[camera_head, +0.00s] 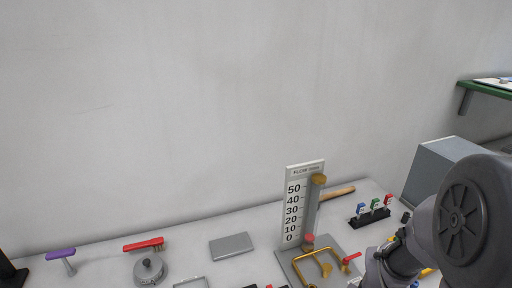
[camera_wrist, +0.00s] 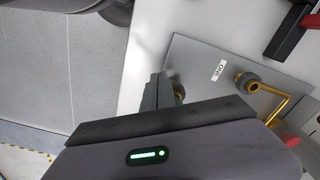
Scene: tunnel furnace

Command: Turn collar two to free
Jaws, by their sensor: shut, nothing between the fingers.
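A grey plate (camera_wrist: 215,55) with brass pipework fills the right of the wrist view. A white label (camera_wrist: 219,70) on it, upside down, seems to read ONE. A grey collar (camera_wrist: 247,82) sits around a bent brass pipe (camera_wrist: 268,104). A second brass fitting (camera_wrist: 179,93) is partly hidden beside my gripper (camera_wrist: 160,92), which is shut and empty over the plate's left edge. I cannot tell whether they touch, or which part is collar two. In the head view the brass pipework (camera_head: 321,267) stands before the flow gauge (camera_head: 302,205); my arm hides the gripper.
The wall closes the back.

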